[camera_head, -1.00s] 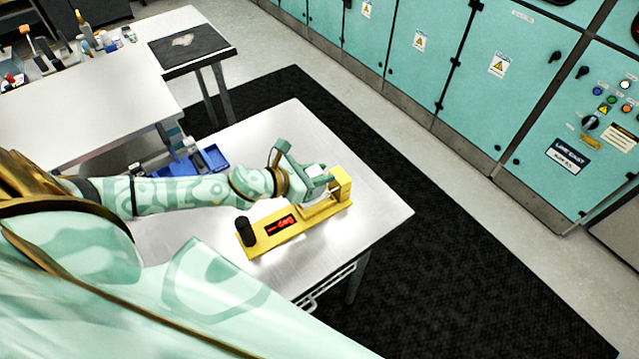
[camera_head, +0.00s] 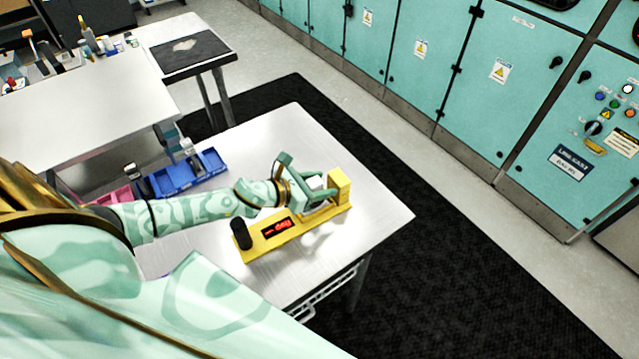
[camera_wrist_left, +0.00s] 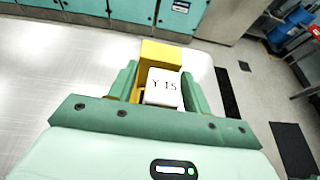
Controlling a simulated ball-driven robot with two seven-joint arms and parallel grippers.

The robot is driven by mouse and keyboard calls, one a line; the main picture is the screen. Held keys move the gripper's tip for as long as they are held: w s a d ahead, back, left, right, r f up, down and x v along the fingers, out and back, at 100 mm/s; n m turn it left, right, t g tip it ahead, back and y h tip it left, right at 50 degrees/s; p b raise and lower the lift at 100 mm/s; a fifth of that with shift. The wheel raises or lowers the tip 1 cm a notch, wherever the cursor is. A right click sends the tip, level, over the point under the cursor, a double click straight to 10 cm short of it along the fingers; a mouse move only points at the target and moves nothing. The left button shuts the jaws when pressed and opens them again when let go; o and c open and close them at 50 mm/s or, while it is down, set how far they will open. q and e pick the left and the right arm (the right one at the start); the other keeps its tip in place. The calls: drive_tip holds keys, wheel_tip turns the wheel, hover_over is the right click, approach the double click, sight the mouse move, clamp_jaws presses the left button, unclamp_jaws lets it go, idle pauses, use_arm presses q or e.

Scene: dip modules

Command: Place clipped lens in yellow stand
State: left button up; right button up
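The yellow stand (camera_head: 262,246) lies on the metal table, with a red-lit display, a black cylinder at its left end and an upright yellow block at its right end. In the left wrist view the gripper (camera_wrist_left: 160,85) looks open, with a gap showing on the block's left side. The block's lower part is hidden. My right gripper is not in view.
A blue compartment tray (camera_head: 187,176) and a pink tray (camera_head: 112,197) lie at the table's left, partly behind my left arm. The table's right part (camera_head: 375,215) is clear. A second bench (camera_head: 85,110) with bottles stands beyond. Teal cabinets line the back.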

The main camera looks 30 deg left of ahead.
use_arm(q)
drive_tip(key=shift+s+r, duration=0.15)
drive_tip(key=shift+r, duration=0.1)
drive_tip(key=v, duration=1.1)
drive_tip(key=shift+s+r, duration=0.2)
drive_tip(key=shift+s, duration=0.05)
drive_tip(key=shift+a, duration=0.15)
